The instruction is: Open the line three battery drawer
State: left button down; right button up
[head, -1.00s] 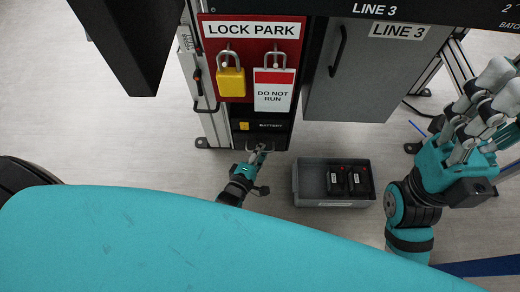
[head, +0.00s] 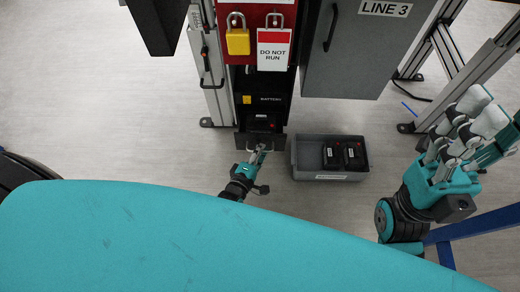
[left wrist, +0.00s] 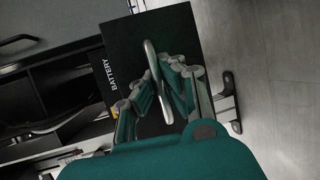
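The line three battery drawer (head: 250,142) is a dark box low in the cabinet, pulled partly out towards me. A black battery with a red mark (head: 262,122) shows inside it. My left gripper (head: 259,150) is at the drawer's front, shut on its handle. In the left wrist view, the silver handle (left wrist: 158,85) runs between the fingers of my left gripper (left wrist: 163,85), before the black front (left wrist: 180,30). My right gripper (head: 470,125) is held up at the right, away from the drawer; its opening is unclear.
A grey bin (head: 331,175) with black batteries (head: 343,155) stands on the floor just right of the drawer. Above hang a yellow padlock (head: 238,42) and a DO NOT RUN tag (head: 273,52). A grey LINE 3 door (head: 365,60) is at upper right. Floor at left is clear.

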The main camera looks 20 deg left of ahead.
pick_arm(q)
jog(key=shift+w+r, duration=0.1)
jog(key=shift+w, duration=0.05)
jog(key=c, duration=1.7)
grip_release()
jog(key=v, duration=0.7)
jog(key=shift+s, duration=0.25)
